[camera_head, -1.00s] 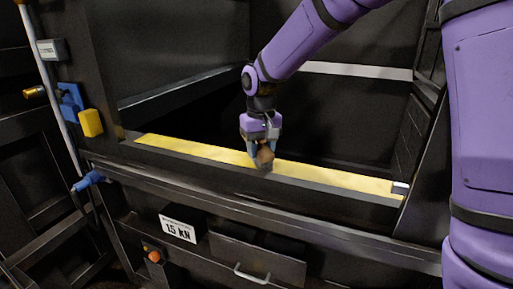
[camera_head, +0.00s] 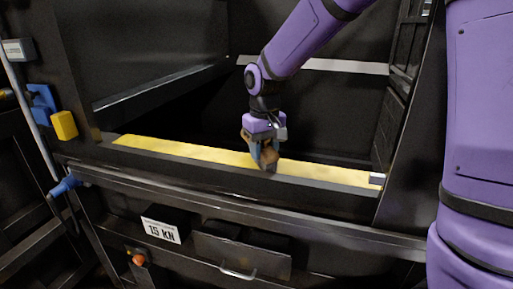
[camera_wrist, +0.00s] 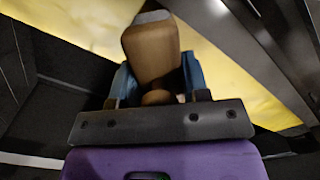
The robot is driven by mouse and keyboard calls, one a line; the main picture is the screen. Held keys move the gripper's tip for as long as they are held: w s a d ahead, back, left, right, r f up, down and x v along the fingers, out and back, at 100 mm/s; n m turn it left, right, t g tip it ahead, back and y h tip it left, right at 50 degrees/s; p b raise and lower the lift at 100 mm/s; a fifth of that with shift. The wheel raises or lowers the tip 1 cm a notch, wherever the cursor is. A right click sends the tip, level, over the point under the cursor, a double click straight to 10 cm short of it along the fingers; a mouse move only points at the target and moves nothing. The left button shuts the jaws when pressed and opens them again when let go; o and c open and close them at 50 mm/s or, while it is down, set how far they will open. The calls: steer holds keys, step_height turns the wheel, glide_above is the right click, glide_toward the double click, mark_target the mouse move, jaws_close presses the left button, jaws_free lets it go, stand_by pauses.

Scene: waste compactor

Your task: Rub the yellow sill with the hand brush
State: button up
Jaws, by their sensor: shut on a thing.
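The yellow sill (camera_head: 190,149) is a long flat strip across the front of the dark compactor opening. It also shows in the wrist view (camera_wrist: 225,75), behind the brush. My gripper (camera_head: 264,160) is at the middle of the sill, pointing down. Its blue fingers are shut on the hand brush (camera_head: 270,160), a brown wooden block. In the wrist view the brush (camera_wrist: 152,52) stands out between the fingers, with a grey edge at its far end. The brush is at the sill's surface; I cannot tell whether it touches.
A dark front ledge (camera_head: 250,186) runs below the sill. A small light block (camera_head: 377,178) sits at the sill's right end. Below are a "15 KN" sign (camera_head: 161,230), an orange knob (camera_head: 138,260) and a drawer handle (camera_head: 238,272). Dark side walls bound the opening.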

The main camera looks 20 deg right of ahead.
steer(key=shift+s+d+f, duration=0.1)
steer(key=shift+s+d, duration=0.5)
steer(key=shift+d, duration=0.2)
steer(key=shift+s+d+f, duration=0.1)
steer(key=shift+s+d, duration=0.45)
steer(key=shift+d, duration=0.2)
steer(key=shift+r, duration=0.1)
step_height(320, 180, up, 6)
steer(key=shift+w+r, duration=0.1)
step_height(320, 180, up, 3)
steer(key=shift+f, duration=0.1)
stand_by(0.4)
stand_by(0.5)
